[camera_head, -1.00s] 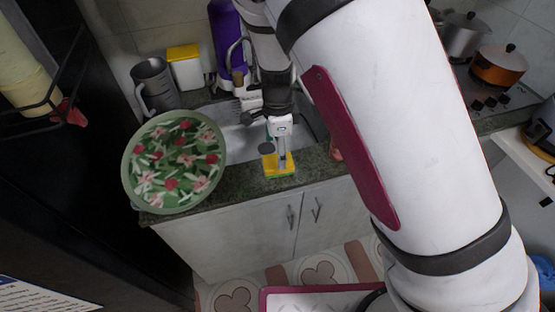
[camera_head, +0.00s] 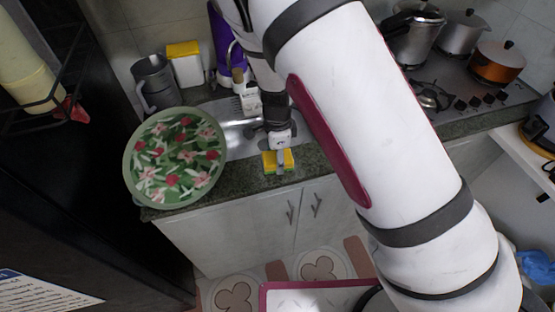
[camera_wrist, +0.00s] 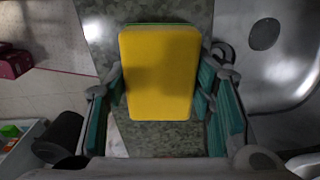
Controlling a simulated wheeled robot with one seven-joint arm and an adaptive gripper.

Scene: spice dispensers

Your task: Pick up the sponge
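The sponge (camera_head: 269,162) is a yellow block with a green underside, lying near the front edge of the counter, left of the arm. In the wrist view the yellow face of the sponge (camera_wrist: 160,72) fills the space between the fingers. My gripper (camera_wrist: 160,88) is open, pointing down, with one teal-padded finger on each side of the sponge. The fingers are very close to its sides; I cannot tell if they touch. In the head view my gripper (camera_head: 281,157) is over the sponge and hides part of it.
The sink (camera_head: 240,137) is just behind the sponge. A round floral green tray (camera_head: 177,158) is at the left. A grey jug (camera_head: 154,82) and a yellow-lidded container (camera_head: 186,65) stand behind it. A stove with pots (camera_head: 497,62) is at the right.

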